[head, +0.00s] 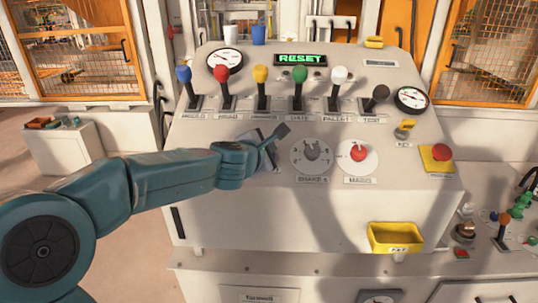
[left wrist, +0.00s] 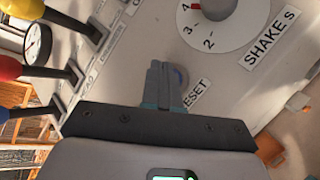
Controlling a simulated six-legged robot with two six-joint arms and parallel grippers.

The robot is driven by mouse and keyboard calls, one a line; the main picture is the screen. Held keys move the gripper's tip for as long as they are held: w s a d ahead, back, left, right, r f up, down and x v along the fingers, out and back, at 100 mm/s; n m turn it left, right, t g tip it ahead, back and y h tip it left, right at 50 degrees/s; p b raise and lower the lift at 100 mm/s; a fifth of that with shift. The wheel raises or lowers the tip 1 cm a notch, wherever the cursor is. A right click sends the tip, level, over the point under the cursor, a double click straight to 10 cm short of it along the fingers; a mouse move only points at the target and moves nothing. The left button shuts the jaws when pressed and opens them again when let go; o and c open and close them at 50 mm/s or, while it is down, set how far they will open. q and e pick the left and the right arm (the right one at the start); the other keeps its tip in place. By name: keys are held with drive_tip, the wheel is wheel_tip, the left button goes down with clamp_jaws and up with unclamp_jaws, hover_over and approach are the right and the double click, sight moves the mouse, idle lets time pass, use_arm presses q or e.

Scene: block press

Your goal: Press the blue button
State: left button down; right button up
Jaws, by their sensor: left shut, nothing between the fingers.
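My left gripper (head: 270,152) reaches in from the left over the face of the white control panel (head: 210,190). In the left wrist view its fingers (left wrist: 160,72) are together and empty. A round bluish button (left wrist: 181,76) shows partly beside and behind the fingertips, next to a label ending in "ESET". The fingers cover part of it, and I cannot tell whether they touch it. In the head view the gripper hides the button. My right gripper is not in view.
A row of colored levers, including a blue one (head: 184,74), stands above the gripper. The SHAKES dial (head: 311,153) and a red-knobbed dial (head: 358,154) lie to the right. A red button (head: 441,153) and a yellow tray (head: 396,238) are farther right.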

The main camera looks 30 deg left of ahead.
use_arm(q)
drive_tip(key=shift+w+a+f+b, duration=0.1)
drive_tip(key=shift+w+f+b, duration=0.05)
drive_tip(key=shift+f+b, duration=0.15)
drive_tip(key=shift+w+a+f+b, duration=0.1)
drive_tip(key=shift+f+b, duration=0.1)
drive_tip(key=shift+f, duration=0.2)
idle(0.6)
drive_tip(key=shift+r, duration=0.1)
drive_tip(key=shift+s+d+r+p, duration=0.15)
drive_tip(key=shift+s+r+p, duration=0.05)
drive_tip(key=shift+r+p, duration=0.2)
drive_tip(key=shift+s+d+r+p, duration=0.1)
drive_tip(key=shift+s+r+p, duration=0.1)
drive_tip(key=shift+r+p, duration=0.2)
drive_tip(key=shift+w, duration=0.1)
wheel_tip(320, 180, up, 6)
drive_tip(key=s+d+p, duration=0.1)
drive_tip(key=s+p, duration=0.1)
drive_tip(key=p, duration=0.3)
drive_tip(key=shift+s+d+f, duration=0.15)
drive_tip(key=shift+f, duration=0.1)
drive_tip(key=shift+f, duration=0.1)
idle(0.3)
